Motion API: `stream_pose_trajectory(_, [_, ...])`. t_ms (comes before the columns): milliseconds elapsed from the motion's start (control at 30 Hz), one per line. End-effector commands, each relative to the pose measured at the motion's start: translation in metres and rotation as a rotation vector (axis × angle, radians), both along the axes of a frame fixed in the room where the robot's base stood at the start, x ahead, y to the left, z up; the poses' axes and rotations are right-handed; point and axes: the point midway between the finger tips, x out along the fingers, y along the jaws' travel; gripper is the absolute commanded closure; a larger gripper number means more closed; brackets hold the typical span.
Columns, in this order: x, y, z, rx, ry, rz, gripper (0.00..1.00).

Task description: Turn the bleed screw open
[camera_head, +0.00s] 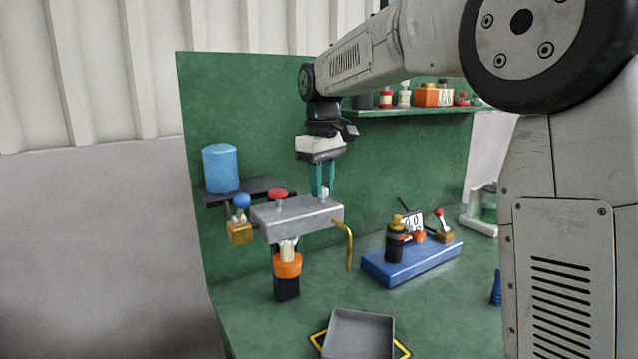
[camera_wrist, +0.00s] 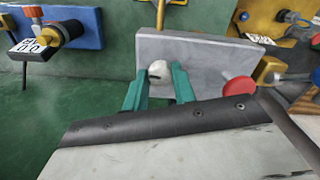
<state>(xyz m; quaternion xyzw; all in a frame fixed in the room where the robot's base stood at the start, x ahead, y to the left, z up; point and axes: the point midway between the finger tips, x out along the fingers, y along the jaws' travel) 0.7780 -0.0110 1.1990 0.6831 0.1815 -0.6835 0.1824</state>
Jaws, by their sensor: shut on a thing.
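The grey metal block (camera_head: 290,221) stands over the green bench, with a small pale screw (camera_head: 324,194) on its top at the right end; I take this to be the bleed screw. My gripper (camera_head: 322,188) points straight down with its teal fingers shut on the screw. In the wrist view, the rounded pale screw head (camera_wrist: 158,71) shows between the two fingertips (camera_wrist: 157,80), against the grey block (camera_wrist: 205,55). The fingers partly hide the screw, so its turn angle is unclear. A bent brass pipe (camera_head: 349,248) hangs from the block's right end.
A red knob (camera_head: 279,195) stands on the block, left of my gripper. A blue-ball lever (camera_head: 241,202) is at the block's left. A blue base (camera_head: 412,262) with fittings lies to the right. A grey tray (camera_head: 358,335) sits in front. A shelf (camera_head: 420,110) with bottles is behind.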

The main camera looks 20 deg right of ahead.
Motion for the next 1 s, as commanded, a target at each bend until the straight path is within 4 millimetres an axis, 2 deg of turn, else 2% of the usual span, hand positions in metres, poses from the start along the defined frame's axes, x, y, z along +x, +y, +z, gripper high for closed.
stream_pose_trajectory(200, [0.0015, 0.001, 0.0017, 0.001, -0.007, 0.166, 0.96])
stream_pose_trajectory(500, [0.0013, 0.0019, 0.0017, 0.002, -0.008, 0.311, 0.96])
stream_pose_trajectory(1000, [0.001, 0.0027, 0.0015, 0.004, -0.006, 0.358, 0.96])
